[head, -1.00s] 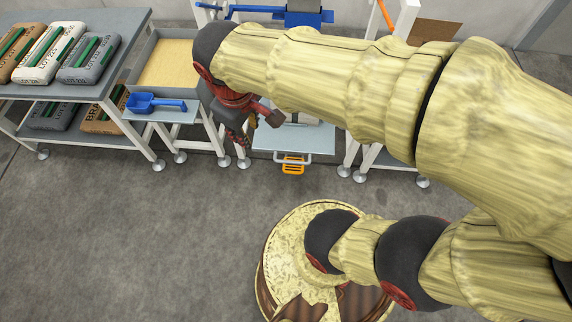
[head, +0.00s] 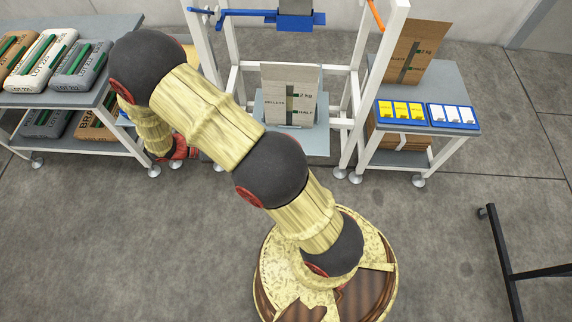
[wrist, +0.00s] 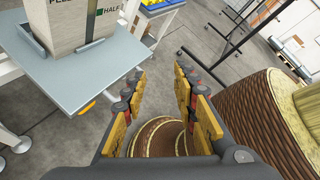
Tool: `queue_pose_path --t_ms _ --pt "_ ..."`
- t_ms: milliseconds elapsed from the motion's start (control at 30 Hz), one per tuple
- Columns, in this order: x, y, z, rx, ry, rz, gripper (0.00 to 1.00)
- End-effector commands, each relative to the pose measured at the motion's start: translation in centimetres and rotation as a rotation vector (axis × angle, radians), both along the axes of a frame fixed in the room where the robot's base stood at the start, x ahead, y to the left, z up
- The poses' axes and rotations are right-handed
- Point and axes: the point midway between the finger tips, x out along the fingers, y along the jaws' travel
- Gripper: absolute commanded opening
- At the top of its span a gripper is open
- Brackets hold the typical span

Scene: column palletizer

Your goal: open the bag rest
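The bag rest appears to be the grey plate (head: 318,146) in the white frame; it also shows at the left of the wrist view (wrist: 75,92). An orange handle (wrist: 88,107) sits under its front edge there; in the head view my arm hides it. A pale upright bag (head: 290,100) stands on the plate, and its lower part shows in the wrist view (wrist: 75,22). My gripper (wrist: 161,84) is open and empty, apart from the handle, to its right in the wrist view. In the head view my arm mostly hides it.
A shelf rack (head: 72,88) with several bags stands at the left. A side table (head: 440,147) at the right bears blue trays with yellow and white cards (head: 402,111) and a brown bag (head: 415,50). A dark stand (head: 508,250) is at the far right. Floor in front is open.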

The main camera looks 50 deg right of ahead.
Motion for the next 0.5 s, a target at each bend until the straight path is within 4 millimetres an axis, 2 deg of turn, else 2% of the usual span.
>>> queue_pose_path --t_ms 33,267,500 --pt "-0.1 -0.3 -2.0 -0.021 0.081 0.044 0.29" --pt "-0.4 -1.7 -9.6 -0.103 0.426 0.24 0.29" --pt "-2.2 -3.1 -17.2 -0.186 0.769 0.417 0.29"
